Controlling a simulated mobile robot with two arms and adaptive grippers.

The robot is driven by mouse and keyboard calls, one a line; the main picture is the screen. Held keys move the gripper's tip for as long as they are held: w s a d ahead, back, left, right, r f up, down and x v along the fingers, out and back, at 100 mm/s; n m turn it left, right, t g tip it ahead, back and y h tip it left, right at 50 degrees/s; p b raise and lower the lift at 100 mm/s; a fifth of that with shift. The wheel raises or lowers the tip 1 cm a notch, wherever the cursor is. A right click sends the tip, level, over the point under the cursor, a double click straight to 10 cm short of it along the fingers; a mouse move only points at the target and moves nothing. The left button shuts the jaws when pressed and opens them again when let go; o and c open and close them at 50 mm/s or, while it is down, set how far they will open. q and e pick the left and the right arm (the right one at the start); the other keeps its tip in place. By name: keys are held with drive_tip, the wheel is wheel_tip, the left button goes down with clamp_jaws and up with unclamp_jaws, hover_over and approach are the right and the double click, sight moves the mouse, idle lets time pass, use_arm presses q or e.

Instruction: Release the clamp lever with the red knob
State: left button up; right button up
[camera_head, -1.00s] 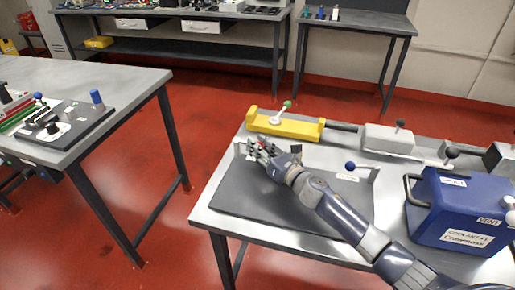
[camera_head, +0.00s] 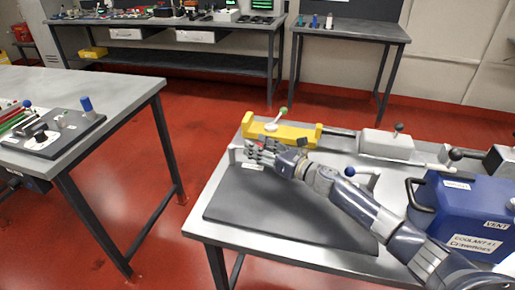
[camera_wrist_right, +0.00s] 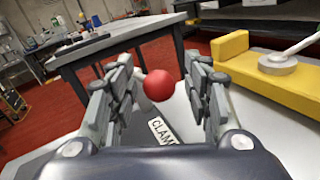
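The red knob (camera_wrist_right: 158,85) of the clamp lever shows in the wrist view between the two fingers of my right gripper (camera_wrist_right: 160,98). Gaps are visible on both sides of it, so the gripper is open around the knob. A label reading "CLAM…" (camera_wrist_right: 164,134) lies below it; the lever arm is not clearly visible. In the head view my right gripper (camera_head: 262,153) is over the far left corner of the dark plate (camera_head: 270,210), and its fingers hide the knob. My left gripper is not in view.
A yellow fixture with a green-knobbed lever (camera_head: 281,131) stands just behind the gripper. A blue-knobbed lever (camera_head: 349,171) is beside my right forearm. A blue coolant box (camera_head: 465,215) stands at the right. Another table (camera_head: 100,85) is at the left, across red floor.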

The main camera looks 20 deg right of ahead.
drive_tip(key=shift+s+a, duration=0.15)
drive_tip(key=shift+s+f, duration=0.1)
drive_tip(key=shift+s, duration=0.25)
drive_tip(key=v, duration=1.1)
drive_tip(key=shift+d, duration=0.35)
